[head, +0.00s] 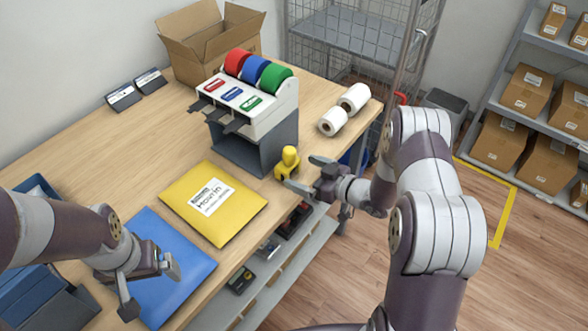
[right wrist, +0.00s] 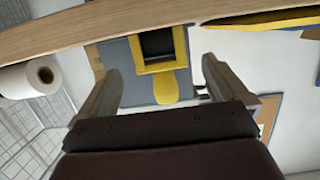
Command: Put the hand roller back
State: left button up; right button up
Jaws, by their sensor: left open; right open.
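The hand roller (head: 287,163) is yellow and stands upright near the front edge of the table, just right of the tape dispenser. In the right wrist view a yellow frame around a dark middle, with a rounded yellow end (right wrist: 166,88), shows between my fingers; I take it as the roller. My right gripper (head: 308,175) is open beside the roller, with its fingers pointing at it; I cannot tell whether they touch it. My left gripper (head: 150,287) is open and empty above the blue mailer (head: 178,258).
The tape dispenser (head: 254,143) carries red, blue and green rolls. Two white rolls (head: 343,110) lie to its right. A yellow mailer (head: 212,203) lies in front. An open carton (head: 208,42) stands at the back. A shelf (head: 262,270) with several items sits below the table edge.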

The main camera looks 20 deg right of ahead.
jog(key=s+d+r+m+g+h, duration=0.2)
jog(key=s+d+r+h, duration=0.2)
jog(key=d+h, duration=0.25)
jog(key=s+a+r+m+g+h, duration=0.1)
jog(key=s+a+r+m+g, duration=0.1)
jog(key=s, duration=0.7)
jog(key=s+a+r+m+g+h, duration=0.1)
jog(key=s+a+m+g+h, duration=0.1)
jog(key=s+a+g, duration=0.3)
jog(key=s+m+g, duration=0.1)
jog(key=s, duration=0.3)
jog(key=shift+s+r+g, duration=0.3)
jog(key=shift+s+r, duration=0.1)
